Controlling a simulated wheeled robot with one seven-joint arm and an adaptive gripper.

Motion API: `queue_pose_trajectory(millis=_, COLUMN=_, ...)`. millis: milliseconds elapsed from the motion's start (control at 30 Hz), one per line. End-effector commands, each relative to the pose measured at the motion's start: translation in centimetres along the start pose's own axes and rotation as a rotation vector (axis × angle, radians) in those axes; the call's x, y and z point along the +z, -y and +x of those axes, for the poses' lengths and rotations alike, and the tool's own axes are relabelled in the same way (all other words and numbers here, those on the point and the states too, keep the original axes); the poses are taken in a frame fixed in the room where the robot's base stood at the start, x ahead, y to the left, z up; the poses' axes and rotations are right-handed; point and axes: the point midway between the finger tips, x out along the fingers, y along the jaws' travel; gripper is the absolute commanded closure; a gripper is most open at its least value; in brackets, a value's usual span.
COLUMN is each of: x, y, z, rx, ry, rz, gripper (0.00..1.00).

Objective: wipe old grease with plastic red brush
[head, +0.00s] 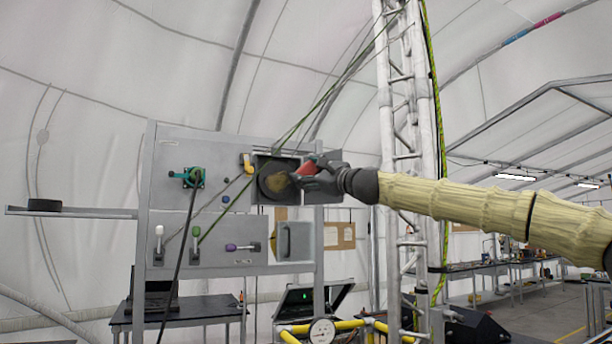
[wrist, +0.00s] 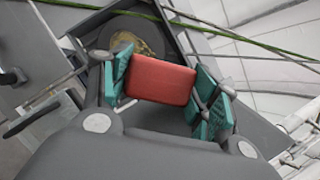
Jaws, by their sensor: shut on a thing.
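My gripper (wrist: 161,85) is shut on the red brush (wrist: 160,78), a plain red block held between the teal finger pads. In the head view, my gripper (head: 310,178) is at the right side of an open box in the grey panel, and a bit of the red brush (head: 307,168) shows there. The old grease (head: 277,183) is a brownish-yellow patch on a dark round surface inside the box. In the wrist view the grease (wrist: 146,42) lies just beyond the brush, partly hidden by it. I cannot tell whether brush and grease touch.
The grey panel (head: 172,232) carries a green valve (head: 189,177), several levers and a yellow elbow pipe (head: 247,163). The box's open door (head: 326,170) is behind my gripper. Green and black ropes cross in front of the panel. A white truss tower (head: 401,120) stands close behind my arm.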

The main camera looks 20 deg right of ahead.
Motion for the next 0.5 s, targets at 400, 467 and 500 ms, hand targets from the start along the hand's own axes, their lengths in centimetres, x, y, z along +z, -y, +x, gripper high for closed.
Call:
queue_pose_trajectory(millis=400, x=0.37, y=-0.09, z=-0.35, rx=0.003, ry=0.002, rz=-0.002, gripper=0.66)
queue_pose_trajectory(millis=467, x=0.48, y=0.00, z=-0.70, rx=0.002, ry=0.002, rz=-0.002, gripper=0.66)
queue_pose_trajectory(millis=500, x=0.57, y=0.00, z=-0.94, rx=0.002, ry=0.002, rz=-0.002, gripper=0.66)
